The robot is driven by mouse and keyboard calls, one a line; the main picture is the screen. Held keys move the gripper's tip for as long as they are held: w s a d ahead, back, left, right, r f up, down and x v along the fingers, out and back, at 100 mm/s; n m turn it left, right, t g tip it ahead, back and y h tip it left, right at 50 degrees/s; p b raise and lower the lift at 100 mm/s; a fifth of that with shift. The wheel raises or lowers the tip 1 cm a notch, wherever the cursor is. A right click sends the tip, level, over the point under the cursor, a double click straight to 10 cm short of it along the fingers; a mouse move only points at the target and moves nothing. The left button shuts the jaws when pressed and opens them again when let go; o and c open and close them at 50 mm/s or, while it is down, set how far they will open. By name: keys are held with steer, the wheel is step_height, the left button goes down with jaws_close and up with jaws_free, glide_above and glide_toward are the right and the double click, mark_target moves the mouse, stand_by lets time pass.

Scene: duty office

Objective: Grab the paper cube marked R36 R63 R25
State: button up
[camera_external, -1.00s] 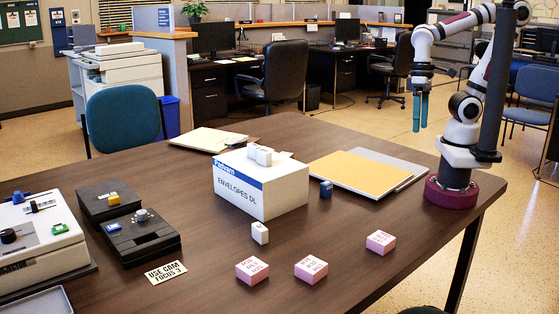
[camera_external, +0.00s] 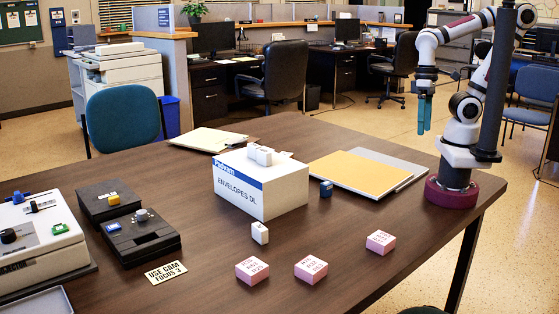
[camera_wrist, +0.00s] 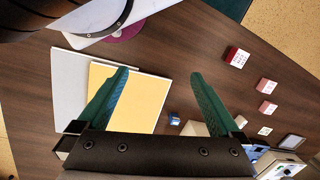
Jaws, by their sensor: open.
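Three pink-and-white paper cubes with red marks lie apart on the table: a left cube (camera_external: 252,270), a middle cube (camera_external: 311,269) and a right cube (camera_external: 381,243). Their small print is too blurred for me to tell surely which reads R36 R63 R25. In the wrist view the cubes show at the right, one nearer (camera_wrist: 237,58) and two farther off (camera_wrist: 267,86) (camera_wrist: 267,107). My gripper (camera_external: 424,132) is open and empty, high near my base, well away from the cubes. Its green fingers are spread in the wrist view (camera_wrist: 160,75).
An envelope box (camera_external: 262,190) with white blocks on top stands mid-table. A small white block (camera_external: 260,233) and a blue block (camera_external: 326,188) are near it. A yellow folder (camera_external: 358,172) lies near my base. Black devices (camera_external: 140,240) stand left. Table around the cubes is clear.

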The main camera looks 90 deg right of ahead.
stand_by(0.4)
steer(key=w+f+n+t+h, duration=0.1)
steer(key=w+f+n+t, duration=0.25)
steer(key=w, duration=1.15)
steer(key=n+t+y, duration=0.5)
steer(key=n+y, duration=0.3)
steer(key=n, duration=0.3)
glide_toward(260, 262)
steer(key=x, duration=0.5)
steer(key=shift+s+d+f, duration=0.1)
steer(key=shift+f, duration=0.15)
steer(key=x, duration=0.6)
steer(key=shift+r, duration=0.25)
steer(key=c, duration=1.5)
